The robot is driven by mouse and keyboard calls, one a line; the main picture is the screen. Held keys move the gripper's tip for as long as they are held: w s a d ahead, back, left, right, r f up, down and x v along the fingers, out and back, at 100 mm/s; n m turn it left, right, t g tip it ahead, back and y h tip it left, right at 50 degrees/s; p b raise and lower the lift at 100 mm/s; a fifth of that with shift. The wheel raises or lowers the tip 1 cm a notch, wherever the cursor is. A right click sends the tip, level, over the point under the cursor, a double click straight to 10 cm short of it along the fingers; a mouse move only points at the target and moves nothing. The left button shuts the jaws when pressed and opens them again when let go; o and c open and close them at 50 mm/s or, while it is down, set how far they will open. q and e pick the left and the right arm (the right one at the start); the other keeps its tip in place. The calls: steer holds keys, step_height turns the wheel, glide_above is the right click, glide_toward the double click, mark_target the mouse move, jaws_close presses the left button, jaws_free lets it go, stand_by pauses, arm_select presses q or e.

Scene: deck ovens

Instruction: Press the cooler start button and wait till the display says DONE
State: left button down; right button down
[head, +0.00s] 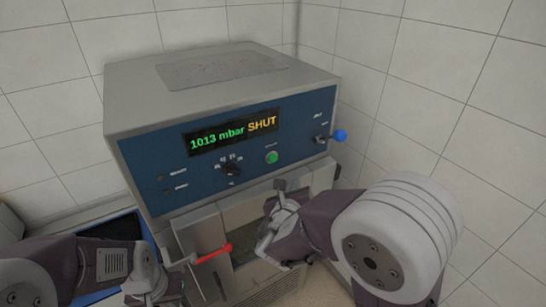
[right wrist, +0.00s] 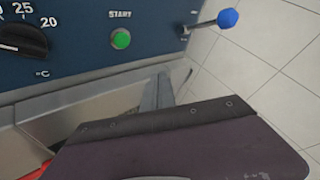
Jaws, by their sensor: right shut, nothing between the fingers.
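The cooler (head: 220,82) is a grey box with a blue front panel. Its display (head: 232,134) reads "1013 mbar SHUT". The green start button (head: 271,157) is on the panel, right of the dial; in the right wrist view it sits under the label START (right wrist: 121,39). My right gripper (head: 281,186) is shut and empty, just below the panel and a little below and right of the button, apart from it. Its fingers also show in the right wrist view (right wrist: 158,94). My left gripper (head: 168,287) is low at the left, near the red handle; its fingers are not clear.
A black dial (head: 231,169) sits left of the button. A blue-knobbed lever (head: 339,135) sticks out at the panel's right. A red handle (head: 214,254) juts from the lower front. Tiled walls stand close behind and to the right.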

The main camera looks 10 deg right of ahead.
mark_target(273, 158)
steer(key=w+a+p, duration=0.1)
steer(key=w+a, duration=0.1)
steer(key=w, duration=0.6)
steer(key=shift+w+a+p, duration=0.25)
steer(key=shift+a+p, duration=0.05)
steer(key=shift+p, duration=0.05)
steer(key=shift+a, duration=0.1)
stand_by(0.5)
stand_by(1.2)
steer(key=shift+w+a, duration=0.1)
steer(key=shift+w, duration=0.3)
